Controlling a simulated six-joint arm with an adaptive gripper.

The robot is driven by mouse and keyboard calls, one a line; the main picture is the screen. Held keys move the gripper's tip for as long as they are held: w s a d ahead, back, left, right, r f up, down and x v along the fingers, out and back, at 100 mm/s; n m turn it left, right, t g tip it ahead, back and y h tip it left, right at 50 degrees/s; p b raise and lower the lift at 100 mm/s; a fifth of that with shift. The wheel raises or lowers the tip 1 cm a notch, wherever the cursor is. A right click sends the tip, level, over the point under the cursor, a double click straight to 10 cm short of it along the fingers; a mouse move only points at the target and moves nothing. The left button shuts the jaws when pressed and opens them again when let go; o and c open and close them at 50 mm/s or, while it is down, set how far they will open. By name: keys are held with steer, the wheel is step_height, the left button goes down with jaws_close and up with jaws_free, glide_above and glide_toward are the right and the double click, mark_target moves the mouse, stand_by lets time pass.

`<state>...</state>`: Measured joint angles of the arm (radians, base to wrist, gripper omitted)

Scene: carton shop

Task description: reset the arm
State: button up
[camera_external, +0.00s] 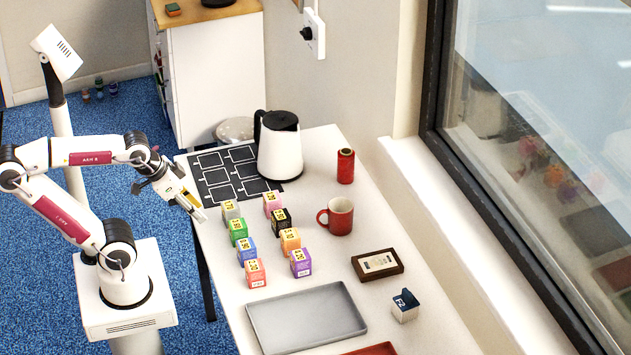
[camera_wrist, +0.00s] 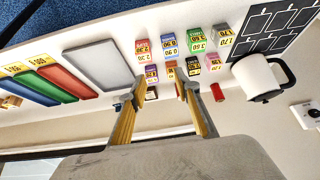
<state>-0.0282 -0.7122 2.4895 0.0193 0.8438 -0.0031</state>
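My arm is bent, and my gripper (camera_external: 195,207) hangs over the left edge of the white table, beside the black mat. In the wrist view my gripper (camera_wrist: 161,90) shows two yellow-sided fingers spread apart, with nothing held between them. Small numbered cartons stand in two rows on the table, to the right of my gripper in the external view. They include a green carton (camera_external: 238,231), a blue carton (camera_external: 247,252), a black carton (camera_external: 281,221) and a purple carton (camera_external: 300,262). My gripper is apart from them.
The black mat (camera_external: 213,196) with white outlines lies near a white kettle (camera_external: 280,153). A red spool (camera_external: 345,166), red mug (camera_external: 340,216), framed card (camera_external: 377,264), small box (camera_external: 405,306) and empty grey tray (camera_external: 306,318) stand on the table. A window borders the right.

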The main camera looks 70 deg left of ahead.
steer(key=shift+s+d+f, duration=0.2)
steer(key=shift+s+d, duration=0.4)
steer(key=shift+s, duration=0.3)
